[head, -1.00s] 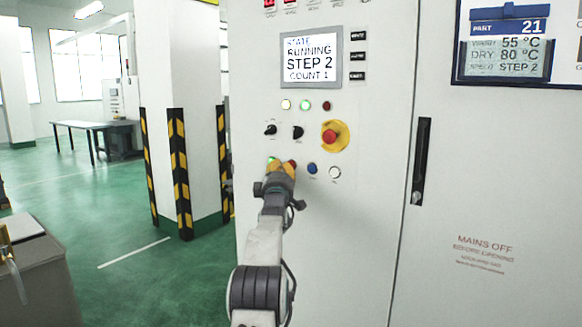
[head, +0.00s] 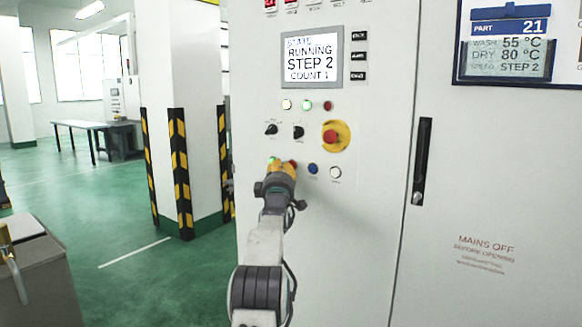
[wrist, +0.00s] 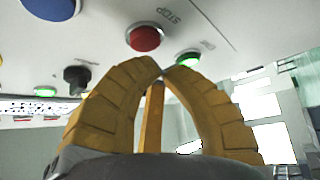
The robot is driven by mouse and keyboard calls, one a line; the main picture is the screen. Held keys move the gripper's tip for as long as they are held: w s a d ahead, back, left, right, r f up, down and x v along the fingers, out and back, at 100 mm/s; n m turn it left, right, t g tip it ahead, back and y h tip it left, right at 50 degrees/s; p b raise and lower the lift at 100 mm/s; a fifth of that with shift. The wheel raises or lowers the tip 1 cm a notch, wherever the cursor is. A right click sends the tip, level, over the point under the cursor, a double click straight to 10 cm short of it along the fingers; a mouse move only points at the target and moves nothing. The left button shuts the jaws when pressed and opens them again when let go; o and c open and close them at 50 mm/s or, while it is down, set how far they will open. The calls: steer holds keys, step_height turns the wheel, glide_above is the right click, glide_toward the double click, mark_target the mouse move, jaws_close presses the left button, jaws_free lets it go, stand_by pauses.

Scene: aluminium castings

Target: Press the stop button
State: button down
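The stop button is a red round push button, labelled STOP in the wrist view (wrist: 145,38). In the head view its red edge (head: 293,163) shows just behind my fingertips, mostly hidden. My gripper (head: 283,166) is in front of the lower button row on the cabinet panel. In the wrist view its yellow ribbed fingers (wrist: 160,70) meet at the tips, shut with nothing between them. The tips are just below the red button in that picture, between it and the lit green button (wrist: 188,58). I see no clear contact with the button.
The display (head: 312,56) reads RUNNING, STEP 2, COUNT 1. A red mushroom button on a yellow plate (head: 336,136) is above right of my gripper. Blue (head: 313,168) and white (head: 335,172) buttons lie to the right. Black selector knobs (head: 298,132) are above.

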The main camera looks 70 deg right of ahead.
steer(key=shift+s+d+p, duration=0.25)
steer(key=shift+d+p, duration=0.6)
steer(key=shift+p, duration=0.35)
stand_by(1.2)
steer(key=shift+a+f+b, duration=0.1)
steer(key=shift+a+b, duration=0.1)
steer(key=shift+b, duration=0.35)
steer(key=shift+w+a+b, duration=0.1)
steer(key=shift+a+b, duration=0.1)
steer(key=shift+b, duration=0.25)
steer(key=shift+a+b, duration=0.3)
steer(key=shift+b, duration=0.25)
steer(key=shift+w, duration=0.1)
steer(key=shift+a, duration=0.1)
stand_by(0.4)
